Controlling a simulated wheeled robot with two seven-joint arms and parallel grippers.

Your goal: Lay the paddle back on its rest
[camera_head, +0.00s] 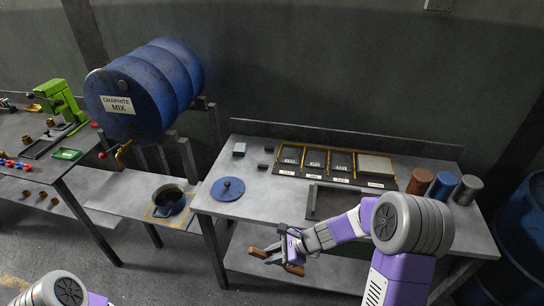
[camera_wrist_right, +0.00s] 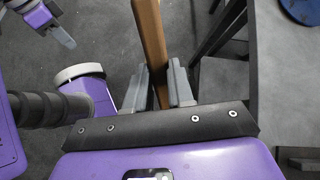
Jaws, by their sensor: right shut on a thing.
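My right gripper (camera_head: 287,246) is in front of the bench's front edge, lower than the worktop. It is shut on a brown wooden bar, which I take to be the paddle's handle (camera_head: 295,269). In the right wrist view, the bar (camera_wrist_right: 150,40) passes between the two grey fingers of the right gripper (camera_wrist_right: 160,85) and runs up out of the frame. The paddle's other end is not clear. I cannot identify its rest for certain. A gripper that looks like my left one (camera_wrist_right: 60,35) shows at the top left of the wrist view; its opening is unclear.
The grey bench (camera_head: 270,215) carries a blue lid (camera_head: 228,189), a dark shallow tray (camera_head: 335,200) partly behind my right arm, labelled bins (camera_head: 315,160) and several cylinders (camera_head: 442,187).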

